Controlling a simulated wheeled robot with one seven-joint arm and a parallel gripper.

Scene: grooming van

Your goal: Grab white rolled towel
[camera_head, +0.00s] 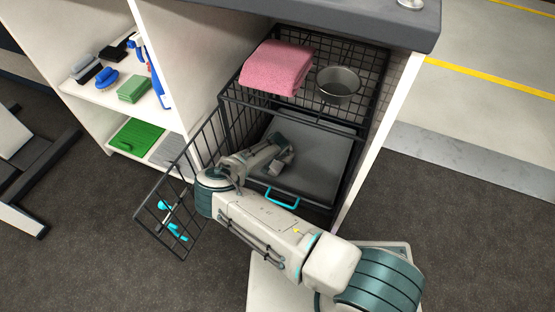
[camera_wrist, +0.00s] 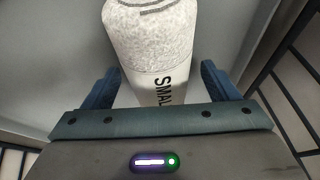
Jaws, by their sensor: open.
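The white rolled towel (camera_wrist: 152,45) fills the upper middle of the wrist view. It has a fluffy end, and a smoother pale band with black letters reading "SMAL". My gripper (camera_wrist: 160,85) is open, with one dark blue finger on each side of the towel. Small gaps show between the fingers and the towel, and its near end is hidden behind the gripper body. In the head view my gripper (camera_head: 282,158) reaches into the lower part of the black wire cage, above the grey floor. I cannot make out the towel there.
The wire cage door (camera_head: 170,217) stands open at the left, close to my arm. Above, a pink folded towel (camera_head: 276,68) and a metal bowl (camera_head: 338,85) rest on the upper level. A turquoise handle (camera_head: 282,201) lies at the grey tray's front edge (camera_head: 315,193).

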